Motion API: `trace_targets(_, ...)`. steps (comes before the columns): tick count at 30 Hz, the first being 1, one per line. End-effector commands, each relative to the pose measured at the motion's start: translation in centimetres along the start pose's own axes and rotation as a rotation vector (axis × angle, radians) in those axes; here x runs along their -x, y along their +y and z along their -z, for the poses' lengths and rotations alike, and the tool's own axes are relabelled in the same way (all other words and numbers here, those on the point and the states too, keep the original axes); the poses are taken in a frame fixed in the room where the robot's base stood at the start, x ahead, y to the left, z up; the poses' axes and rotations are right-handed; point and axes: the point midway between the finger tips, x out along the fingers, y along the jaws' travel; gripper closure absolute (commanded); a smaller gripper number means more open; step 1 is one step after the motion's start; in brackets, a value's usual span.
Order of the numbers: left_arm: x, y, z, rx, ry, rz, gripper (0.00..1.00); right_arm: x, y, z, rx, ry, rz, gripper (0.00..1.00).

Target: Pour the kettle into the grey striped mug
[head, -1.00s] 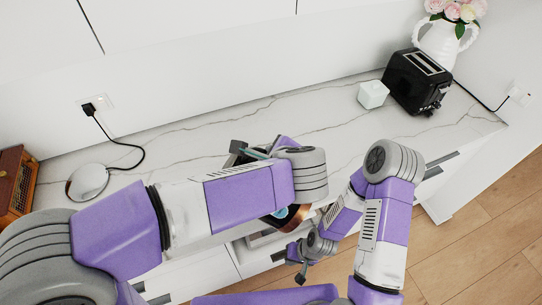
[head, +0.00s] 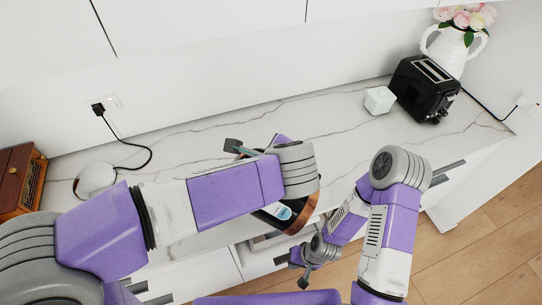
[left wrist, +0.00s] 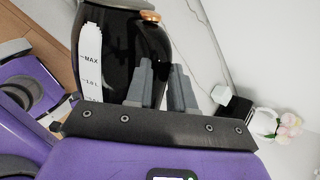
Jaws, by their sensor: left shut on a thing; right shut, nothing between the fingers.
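The kettle is black with a copper-coloured rim and a pale level window. It shows partly below my left wrist in the head view (head: 302,215), and large and tilted in the left wrist view (left wrist: 120,55). My left gripper (left wrist: 168,88) is shut on it, seemingly at the handle; the grip itself is mostly hidden. In the head view my left forearm covers much of the kettle and the counter beneath. My right gripper (head: 305,274) is shut and empty, low in front of the counter. I cannot see the grey striped mug in either view.
A round white base (head: 95,180) with a black cord lies at the counter's left, beside a wooden box (head: 20,180). A white cube (head: 379,100), a black toaster (head: 425,88) and a white flower vase (head: 455,48) stand at the right. The marble counter (head: 345,130) is clear between.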

Motion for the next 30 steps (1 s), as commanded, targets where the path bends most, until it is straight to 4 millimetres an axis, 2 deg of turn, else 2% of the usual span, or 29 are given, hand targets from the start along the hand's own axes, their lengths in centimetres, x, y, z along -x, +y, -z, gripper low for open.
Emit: trace_targets(30,0.4,-0.4,-1.6,0.039,0.053,0.007,1.0,0.8,-0.3,0.0,0.0,0.0,0.0,1.0)
